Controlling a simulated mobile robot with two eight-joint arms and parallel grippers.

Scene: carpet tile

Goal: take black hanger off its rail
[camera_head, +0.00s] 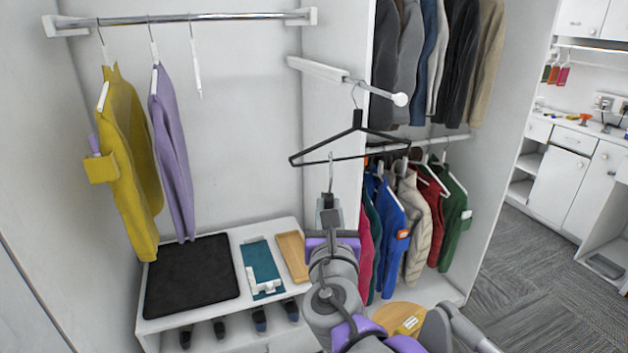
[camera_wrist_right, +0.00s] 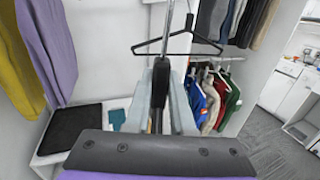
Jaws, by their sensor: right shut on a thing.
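The black hanger (camera_head: 345,154) is empty and hangs by its metal hook from a white rail (camera_head: 322,69) with a round end knob (camera_head: 400,99). The hanger also shows in the right wrist view (camera_wrist_right: 178,54). My right gripper (camera_head: 329,215) is below the hanger, shut on the black handle (camera_wrist_right: 160,84) of a tool. The tool's thin metal rod (camera_head: 331,173) points up and its tip appears close to the hanger's lower bar. I cannot tell whether they touch. My left gripper is not in view.
A yellow sweater (camera_head: 128,155) and a purple garment (camera_head: 171,150) hang on the upper left bar (camera_head: 185,19). A low shelf (camera_head: 205,316) bears a black mat (camera_head: 192,275) and trays. Several jackets (camera_head: 405,215) hang close behind on the right. Open floor lies at far right.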

